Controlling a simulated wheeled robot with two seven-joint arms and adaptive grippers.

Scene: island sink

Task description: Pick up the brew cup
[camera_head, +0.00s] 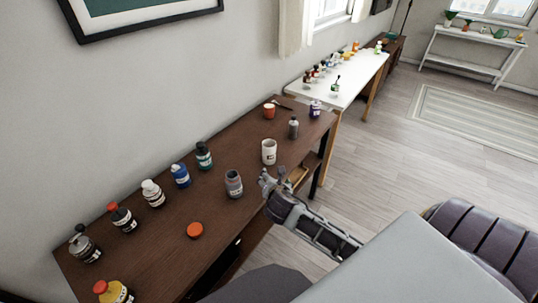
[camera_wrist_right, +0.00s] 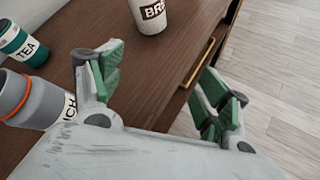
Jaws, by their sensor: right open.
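The brew cup is a white cup (camera_head: 268,153) with a dark label, upright on the brown table near its right end. In the right wrist view the cup (camera_wrist_right: 152,14) is cut off by the top edge, and "BR" can be read on its label. My right gripper (camera_head: 274,180) is close in front of the cup, near the table's front edge. In the wrist view its green-padded fingers (camera_wrist_right: 160,85) are spread apart with nothing between them, and the cup is beyond them. My left gripper is not in view.
A grey jar (camera_head: 233,184) stands just left of my right gripper; a teal bottle labelled TEA (camera_wrist_right: 24,44) is farther left. A small dark-capped bottle (camera_head: 293,128) and an orange cup (camera_head: 269,110) stand behind the brew cup. An orange disc (camera_head: 195,230) lies nearer. Several bottles line the wall side.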

